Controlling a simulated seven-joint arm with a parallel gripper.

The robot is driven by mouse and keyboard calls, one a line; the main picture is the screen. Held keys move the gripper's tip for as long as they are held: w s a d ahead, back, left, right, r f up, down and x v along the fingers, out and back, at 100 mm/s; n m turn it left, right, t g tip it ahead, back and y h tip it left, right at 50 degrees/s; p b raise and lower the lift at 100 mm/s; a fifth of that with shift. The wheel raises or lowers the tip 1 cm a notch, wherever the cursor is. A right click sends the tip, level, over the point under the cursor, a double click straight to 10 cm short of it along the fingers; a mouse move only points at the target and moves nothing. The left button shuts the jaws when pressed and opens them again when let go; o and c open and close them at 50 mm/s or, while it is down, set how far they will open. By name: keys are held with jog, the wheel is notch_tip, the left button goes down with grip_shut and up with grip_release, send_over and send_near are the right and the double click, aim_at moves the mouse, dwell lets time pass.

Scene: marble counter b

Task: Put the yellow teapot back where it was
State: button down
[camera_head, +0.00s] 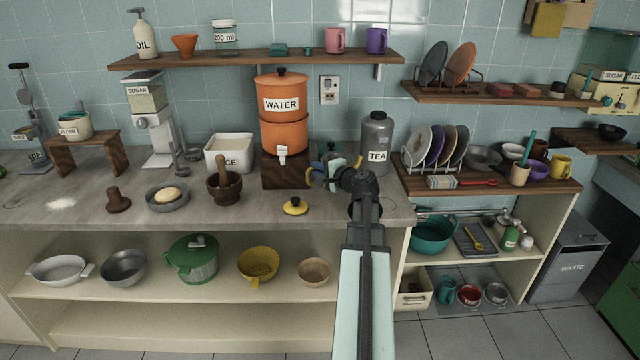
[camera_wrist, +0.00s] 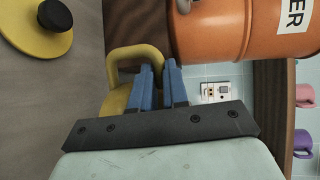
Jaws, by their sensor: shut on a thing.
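The yellow teapot (camera_wrist: 118,101) shows only in part in the wrist view, with its curved handle by my fingertips; the rest is hidden behind my gripper (camera_wrist: 160,68). My blue fingers are shut on the teapot. In the head view, yellow parts of the teapot (camera_head: 312,172) show around my gripper, just right of the water dispenser's wooden stand. I cannot tell whether the teapot touches the counter. A yellow lid (camera_head: 295,206) with a black knob lies on the counter in front of the stand; it also shows in the wrist view (camera_wrist: 22,32).
The orange water dispenser (camera_head: 283,118) stands on a dark wooden stand (camera_head: 283,178) close to my gripper. A grey tea canister (camera_head: 376,140) stands at the right. A mortar with pestle (camera_head: 224,187) and an ice box (camera_head: 229,153) are left. The front counter around the lid is clear.

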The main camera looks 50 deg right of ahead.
jog(key=shift+f, duration=2.3)
jog(key=shift+f, duration=0.15)
jog(key=c, duration=1.1)
grip_release()
jog(key=shift+s+a, duration=0.1)
jog(key=shift+s, duration=0.2)
jog(key=v, duration=1.1)
jog(key=shift+s, duration=0.25)
